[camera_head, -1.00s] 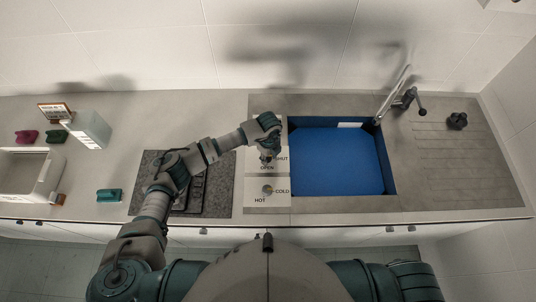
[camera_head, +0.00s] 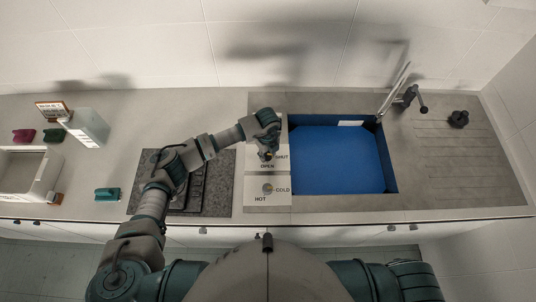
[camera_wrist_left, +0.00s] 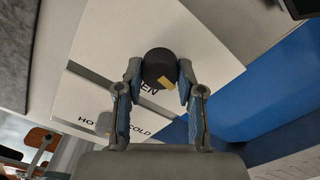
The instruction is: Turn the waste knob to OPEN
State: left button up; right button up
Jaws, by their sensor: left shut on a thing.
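The waste knob (camera_wrist_left: 160,68) is a round black knob with a tan mark, on a white plate beside the sink. In the left wrist view it sits between the two fingers of my left gripper (camera_wrist_left: 160,82), which is shut on it. The tan mark lies at the knob's lower edge, by partly covered letters ending in "EN". In the head view my left gripper (camera_head: 266,149) reaches down over the plate, hiding most of the knob. The words SHUT (camera_head: 282,157) and OPEN (camera_head: 267,166) show around it. My right gripper is not in view.
A second knob (camera_head: 267,188) marked HOT and COLD stands just in front. The blue sink (camera_head: 340,160) is to the right, with a tap (camera_head: 405,98) behind it. A dark stone board (camera_head: 222,175) lies under my left arm. Small items stand at the far left.

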pick_arm(q)
jog(key=m+b, duration=0.4)
jog(key=m, duration=0.1)
jog(key=shift+w+a+f, duration=0.1)
jog(key=shift+w, duration=0.2)
jog(key=m+b, duration=0.4)
jog(key=m, duration=0.1)
jog(key=shift+m+b, duration=0.9)
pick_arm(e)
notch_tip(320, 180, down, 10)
pick_arm(q)
jog(key=m+b, duration=0.2)
jog(key=m, duration=0.1)
jog(key=shift+s+m+b, duration=0.1)
jog(key=shift+m+b, duration=0.25)
jog(key=shift+m, duration=0.45)
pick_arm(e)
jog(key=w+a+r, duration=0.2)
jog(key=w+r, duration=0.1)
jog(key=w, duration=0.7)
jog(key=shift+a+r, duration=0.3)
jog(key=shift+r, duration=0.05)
